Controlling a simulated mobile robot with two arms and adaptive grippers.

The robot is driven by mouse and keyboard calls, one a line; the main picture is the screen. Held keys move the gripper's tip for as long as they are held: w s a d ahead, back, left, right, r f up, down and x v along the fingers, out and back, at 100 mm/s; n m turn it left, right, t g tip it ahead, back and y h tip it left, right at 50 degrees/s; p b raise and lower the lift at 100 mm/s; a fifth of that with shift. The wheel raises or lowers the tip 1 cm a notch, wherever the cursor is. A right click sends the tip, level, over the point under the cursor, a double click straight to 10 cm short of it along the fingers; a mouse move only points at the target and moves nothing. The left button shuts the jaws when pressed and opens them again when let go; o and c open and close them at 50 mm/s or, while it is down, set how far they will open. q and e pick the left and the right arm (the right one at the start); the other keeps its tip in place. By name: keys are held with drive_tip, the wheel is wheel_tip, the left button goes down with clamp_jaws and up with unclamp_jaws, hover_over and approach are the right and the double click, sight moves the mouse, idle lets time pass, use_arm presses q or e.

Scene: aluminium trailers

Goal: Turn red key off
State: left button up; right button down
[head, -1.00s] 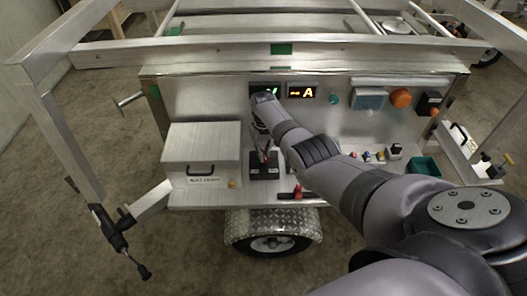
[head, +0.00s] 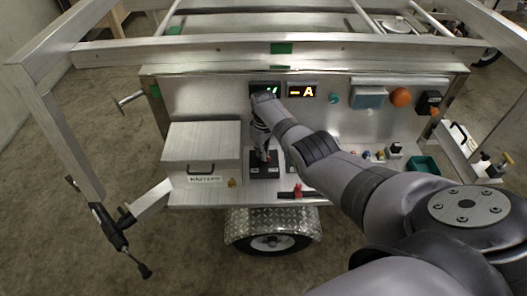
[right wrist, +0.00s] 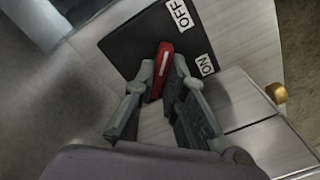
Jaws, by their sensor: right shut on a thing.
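The red key (right wrist: 160,72) stands on a black switch plate (right wrist: 135,40) with white OFF and ON labels in the right wrist view. My right gripper (right wrist: 163,76) has its two fingers on either side of the key and is shut on it. The key's upper end points up the picture, toward the OFF side of the plate. In the head view the black switch box (head: 264,170) sits on the trailer's shelf, and my right gripper (head: 263,155) comes down onto it from above, hiding most of the key. My left gripper is not in view.
A metal battery box (head: 201,145) stands left of the switch. A red-handled item (head: 297,191) lies at the shelf's front edge. Lit displays (head: 301,92) are on the panel behind my arm. A green bin (head: 423,165) and small parts are at the right.

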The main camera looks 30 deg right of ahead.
drive_tip(key=c, duration=1.6)
unclamp_jaws()
drive_tip(key=shift+c, duration=0.2)
wheel_tip(320, 180, up, 12)
